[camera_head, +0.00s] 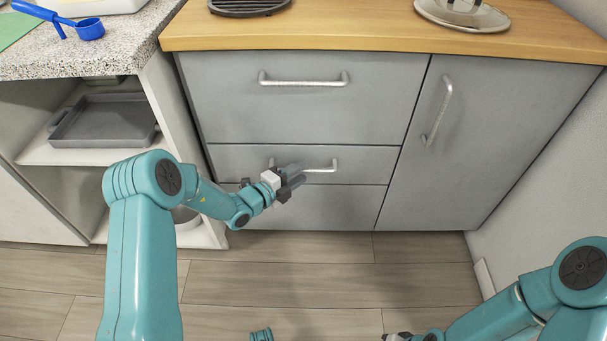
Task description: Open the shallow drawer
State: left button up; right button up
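The shallow drawer (365,158) is the narrow grey middle front in the stack of drawers, and its front looks flush with the cabinet. Its silver bar handle (322,169) runs level, and its left part is partly covered by my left gripper. My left gripper (293,178) is at the handle, in front of the drawer. I cannot tell whether its fingers are around the bar or only beside it, or how far they are open. My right gripper (396,336) shows only in part at the bottom edge, away from the drawer; its fingers are unclear.
A deeper drawer (300,112) with a bar handle is above, and another drawer (310,207) is below. A cabinet door (480,140) is at the right. A shelf unit with a grey tray (103,122) stands at the left. The wooden floor (290,285) in front is clear.

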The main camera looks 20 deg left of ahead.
pick_arm(q)
jog(key=shift+x, duration=1.3)
grip_shut()
jog(key=shift+s, duration=0.15)
